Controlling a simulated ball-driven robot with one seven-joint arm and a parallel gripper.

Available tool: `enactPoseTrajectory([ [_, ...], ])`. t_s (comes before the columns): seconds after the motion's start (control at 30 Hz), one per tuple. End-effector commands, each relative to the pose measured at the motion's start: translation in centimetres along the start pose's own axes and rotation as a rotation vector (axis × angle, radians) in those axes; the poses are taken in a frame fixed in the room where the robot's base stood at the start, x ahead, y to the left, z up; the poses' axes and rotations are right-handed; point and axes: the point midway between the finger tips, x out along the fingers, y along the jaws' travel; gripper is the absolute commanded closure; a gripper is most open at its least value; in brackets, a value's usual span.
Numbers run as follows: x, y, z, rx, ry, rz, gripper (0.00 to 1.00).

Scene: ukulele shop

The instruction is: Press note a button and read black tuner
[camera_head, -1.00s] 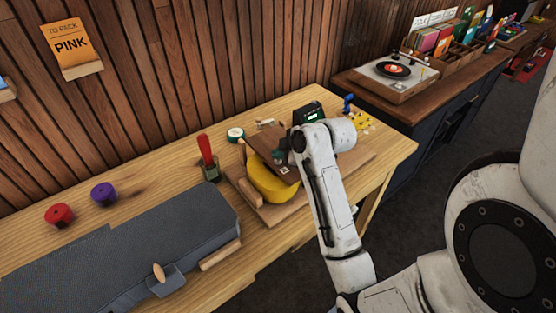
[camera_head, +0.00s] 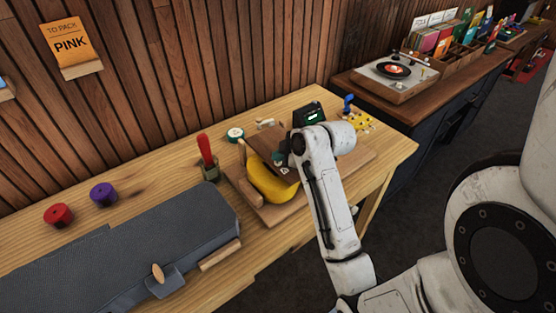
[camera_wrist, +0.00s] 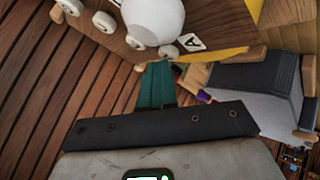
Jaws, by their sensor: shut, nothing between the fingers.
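The black tuner (camera_head: 308,114) stands at the back of the bench in the head view. Its small screen is lit with pale green marks, too small to read. A white tag with the letter A (camera_wrist: 190,42) lies beside a small round white button (camera_wrist: 168,51) on a brown wooden board (camera_wrist: 215,22) in the wrist view. My gripper (camera_wrist: 157,68) is shut and empty, its green fingertips at or very near this button. I cannot tell whether they touch it. In the head view my gripper (camera_head: 281,159) is partly hidden by my arm.
A yellow body (camera_head: 268,182) sits in a wooden cradle by my gripper. A red-handled tool (camera_head: 206,148) stands in a holder to its left. A grey case (camera_head: 140,240) covers the bench front. Red (camera_head: 58,215) and purple (camera_head: 103,193) rolls lie behind it.

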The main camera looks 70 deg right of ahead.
Motion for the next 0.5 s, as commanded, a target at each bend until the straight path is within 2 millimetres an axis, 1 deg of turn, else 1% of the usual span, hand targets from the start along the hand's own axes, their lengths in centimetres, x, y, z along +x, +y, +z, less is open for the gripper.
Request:
enactPoseTrajectory([
  [0.17,-0.1,0.0,0.0,0.001,-0.001,-0.002,1.00],
  [0.5,-1.3,0.9,-0.9,0.001,-0.001,-0.002,1.00],
])
